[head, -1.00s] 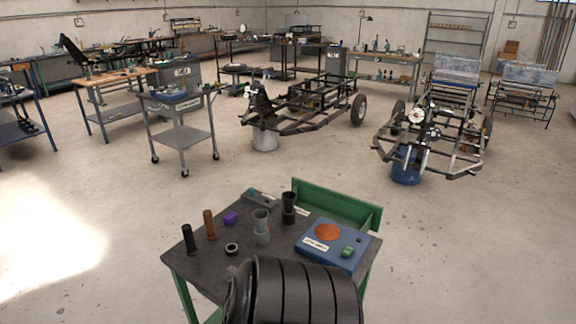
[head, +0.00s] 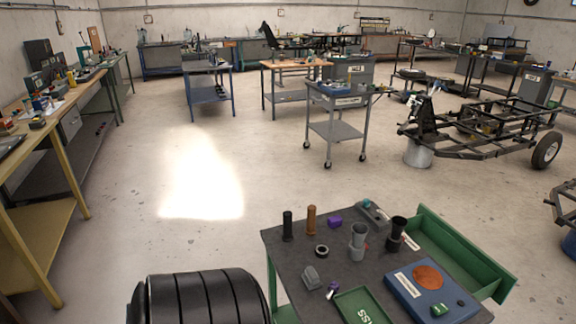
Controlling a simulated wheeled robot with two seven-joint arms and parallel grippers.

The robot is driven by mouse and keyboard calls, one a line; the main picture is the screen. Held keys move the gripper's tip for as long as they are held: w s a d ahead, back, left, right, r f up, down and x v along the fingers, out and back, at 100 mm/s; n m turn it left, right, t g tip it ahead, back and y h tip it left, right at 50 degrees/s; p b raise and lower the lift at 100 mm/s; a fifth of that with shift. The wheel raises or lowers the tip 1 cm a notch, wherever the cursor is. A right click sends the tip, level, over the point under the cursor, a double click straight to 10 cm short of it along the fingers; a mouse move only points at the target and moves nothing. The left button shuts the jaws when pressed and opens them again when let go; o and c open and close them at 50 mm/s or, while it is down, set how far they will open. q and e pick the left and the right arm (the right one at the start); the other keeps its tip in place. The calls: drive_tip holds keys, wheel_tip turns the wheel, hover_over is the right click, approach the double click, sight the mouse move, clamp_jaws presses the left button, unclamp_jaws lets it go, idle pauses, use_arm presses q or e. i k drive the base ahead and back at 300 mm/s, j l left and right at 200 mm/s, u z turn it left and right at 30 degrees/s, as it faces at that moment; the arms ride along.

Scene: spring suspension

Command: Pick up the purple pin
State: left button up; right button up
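Two purple things lie on the dark-topped workbench (head: 290,262). A purple block-like piece (head: 335,222) lies near the back edge, right of a brown cylinder. A small purple and white piece (head: 332,289) lies near the front, left of a green tray. I cannot tell from their shapes which of them is the pin. Neither of my grippers shows in the head view.
The bench also holds a black cylinder (head: 288,226), a brown cylinder (head: 311,219), a black ring (head: 321,251), a grey block (head: 311,278), grey and black cups, a green tray (head: 347,300) and a blue box (head: 408,303). Open floor lies left of it.

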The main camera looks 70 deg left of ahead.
sight(334, 287)
drive_tip(key=i+l+u, duration=0.1)
drive_tip(key=u, duration=0.35)
drive_tip(key=i+l+u, duration=0.15)
drive_tip(key=u, duration=0.3)
drive_tip(key=i+l+u, duration=0.2)
drive_tip(key=u, duration=0.3)
drive_tip(key=i+l+u, duration=0.1)
drive_tip(key=l+u, duration=0.2)
drive_tip(key=u, duration=0.15)
